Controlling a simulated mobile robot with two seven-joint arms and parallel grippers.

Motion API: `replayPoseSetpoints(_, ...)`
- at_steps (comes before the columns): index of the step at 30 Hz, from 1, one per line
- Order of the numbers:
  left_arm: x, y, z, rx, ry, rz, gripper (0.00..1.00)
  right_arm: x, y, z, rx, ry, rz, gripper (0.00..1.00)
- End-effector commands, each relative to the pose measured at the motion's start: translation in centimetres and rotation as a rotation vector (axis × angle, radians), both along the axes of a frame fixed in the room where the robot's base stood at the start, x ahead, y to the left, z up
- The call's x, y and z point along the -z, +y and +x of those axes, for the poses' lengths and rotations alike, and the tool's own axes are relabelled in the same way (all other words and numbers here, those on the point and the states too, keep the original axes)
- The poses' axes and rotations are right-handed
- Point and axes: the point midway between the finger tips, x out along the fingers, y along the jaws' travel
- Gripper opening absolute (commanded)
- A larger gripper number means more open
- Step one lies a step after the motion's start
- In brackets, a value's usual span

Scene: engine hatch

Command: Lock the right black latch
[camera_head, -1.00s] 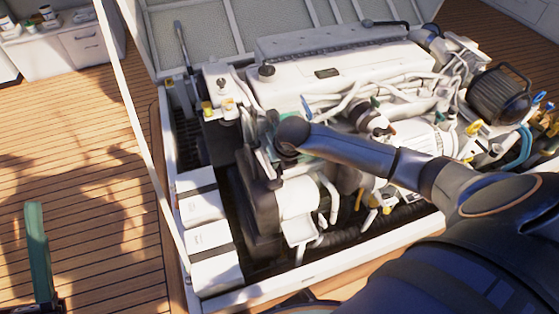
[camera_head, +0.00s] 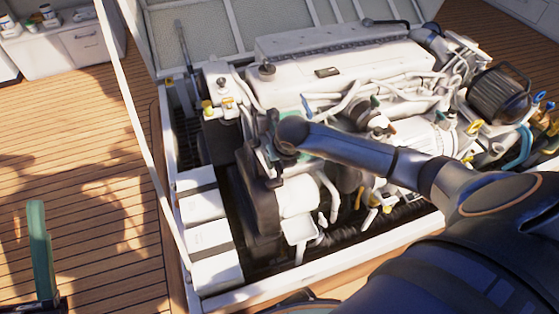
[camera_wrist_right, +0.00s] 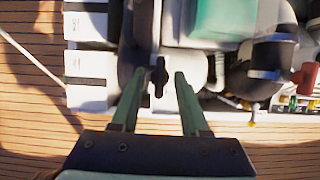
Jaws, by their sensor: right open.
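In the right wrist view the black latch (camera_wrist_right: 158,77) is a small dark handle standing lengthwise in front of a pale rounded engine part (camera_wrist_right: 200,66). My right gripper (camera_wrist_right: 160,74) is open, with its two green fingers on either side of the latch. The picture does not settle whether either finger touches it. In the head view my right arm's end is over the engine's left front and hides most of the gripper and the latch. One green finger of my left gripper (camera_head: 40,250) shows at the lower left, away from the engine.
The white engine (camera_head: 340,75) sits in an open hatch with a white rim (camera_head: 270,290). White boxes (camera_head: 209,236) line its left side. Dark hoses and pipes lie close to my right gripper. The wooden deck (camera_head: 90,190) at left is clear.

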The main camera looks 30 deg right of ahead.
Motion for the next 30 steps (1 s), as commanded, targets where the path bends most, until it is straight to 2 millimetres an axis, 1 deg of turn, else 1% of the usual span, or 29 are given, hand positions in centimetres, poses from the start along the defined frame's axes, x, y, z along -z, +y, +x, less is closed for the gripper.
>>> replayPoseSetpoints(4,-0.1,0.0,0.0,0.0,0.001,-0.001,0.5,-0.2,0.0,-0.1,-0.001,-0.001,-0.001,0.45)
replayPoseSetpoints(7,0.2,0.1,0.4,-0.005,0.031,-0.004,0.5,-0.9,0.0,-0.3,-0.001,-0.001,-0.001,0.45)
replayPoseSetpoints(9,1.8,0.3,1.6,-0.023,0.108,-0.002,0.5,-1.6,0.1,-0.5,-0.002,-0.002,-0.001,0.45)
replayPoseSetpoints(12,3.7,0.5,2.8,-0.041,0.205,-0.004,0.5,-2.8,0.2,-1.0,-0.001,-0.002,-0.002,0.45)
replayPoseSetpoints(18,8.2,1.0,4.8,-0.078,0.413,-0.005,0.5,-5.8,0.5,-2.2,-0.001,-0.002,0.0,0.45)
replayPoseSetpoints(24,12.9,1.3,5.8,-0.107,0.612,-0.003,0.5,-8.7,0.9,-3.4,-0.001,-0.001,0.0,0.45)
replayPoseSetpoints(27,14.9,1.5,5.9,-0.118,0.691,-0.002,0.5,-9.9,1.0,-3.9,-0.001,-0.002,-0.001,0.45)
replayPoseSetpoints(30,16.3,1.5,5.9,-0.124,0.75,-0.002,0.5,-10.8,1.1,-4.2,0.0,-0.001,0.001,0.45)
